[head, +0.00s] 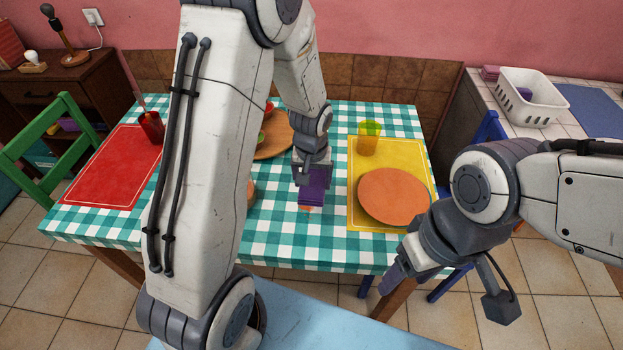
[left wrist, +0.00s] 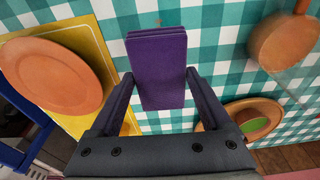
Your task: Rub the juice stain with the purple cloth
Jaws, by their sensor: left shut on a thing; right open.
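The purple cloth (head: 312,188) is a folded, upright-looking pad in my left gripper (head: 311,175), over the checkered tablecloth between the yellow mat and the dishes. In the left wrist view the purple cloth (left wrist: 160,70) sits between the two fingers of my left gripper (left wrist: 160,90), which is shut on it. A little of the orange-red juice stain (head: 306,209) shows just below the cloth's near edge, and a speck of the stain (left wrist: 158,22) shows beyond it in the wrist view. Whether cloth and table touch is unclear. My right gripper (head: 390,282) is open and empty off the table's front right.
A red mat (head: 100,180) with a red cup (head: 151,127) lies left. The front tablecloth is clear.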

